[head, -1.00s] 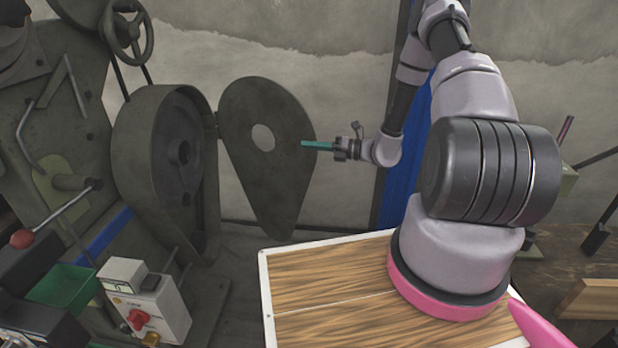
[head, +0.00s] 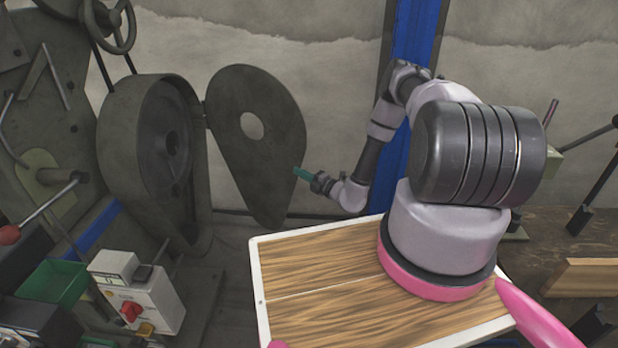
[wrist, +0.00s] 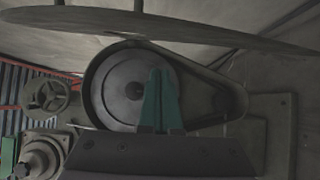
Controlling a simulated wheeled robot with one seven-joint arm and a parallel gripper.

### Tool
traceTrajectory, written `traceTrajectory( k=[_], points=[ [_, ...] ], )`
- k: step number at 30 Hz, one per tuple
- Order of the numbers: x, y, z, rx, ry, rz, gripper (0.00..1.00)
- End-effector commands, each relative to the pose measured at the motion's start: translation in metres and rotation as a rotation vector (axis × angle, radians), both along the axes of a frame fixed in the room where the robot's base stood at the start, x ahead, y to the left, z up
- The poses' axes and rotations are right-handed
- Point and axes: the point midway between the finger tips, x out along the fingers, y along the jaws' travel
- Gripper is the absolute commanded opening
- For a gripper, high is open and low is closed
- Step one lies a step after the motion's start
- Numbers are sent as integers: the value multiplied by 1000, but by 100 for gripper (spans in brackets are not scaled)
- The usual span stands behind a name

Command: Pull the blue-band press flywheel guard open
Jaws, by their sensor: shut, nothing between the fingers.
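The flywheel guard (head: 262,165) is a dark grey teardrop plate with a round hole. It stands swung out to the right of the flywheel housing (head: 135,150), hinged along its left side, and the housing's inside is exposed. A blue band (head: 93,230) crosses the press body below. My gripper (head: 299,172), with teal fingers, is at the guard's lower right edge; I cannot tell whether it touches. In the wrist view the shut, empty fingers (wrist: 160,92) point toward the open housing (wrist: 225,75) and flywheel (wrist: 112,85). The guard (wrist: 190,30) runs nearly edge-on across the top.
A white control box (head: 145,300) with a red knob and a green bin (head: 52,283) stand at lower left. A red-knobbed lever (head: 10,235) juts out at far left. A blue post (head: 412,50) rises behind my arm. A wooden board (head: 590,275) lies at right.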

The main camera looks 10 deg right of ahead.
Motion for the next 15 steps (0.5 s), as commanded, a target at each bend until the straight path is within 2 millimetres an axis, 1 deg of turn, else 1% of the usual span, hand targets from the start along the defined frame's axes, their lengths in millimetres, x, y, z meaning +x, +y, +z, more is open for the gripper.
traceTrajectory(
  k=[1,3,5,6,9,15],
  points=[
    [9,8,1,-1,-3,3,0],
    [21,16,0,-3,-3,3,0],
    [31,19,1,-2,-3,1,0],
    [36,10,0,-4,-4,-2,0],
    [46,1,0,-3,-2,-1,0],
    [56,-7,0,-2,-1,0,0]
  ],
)
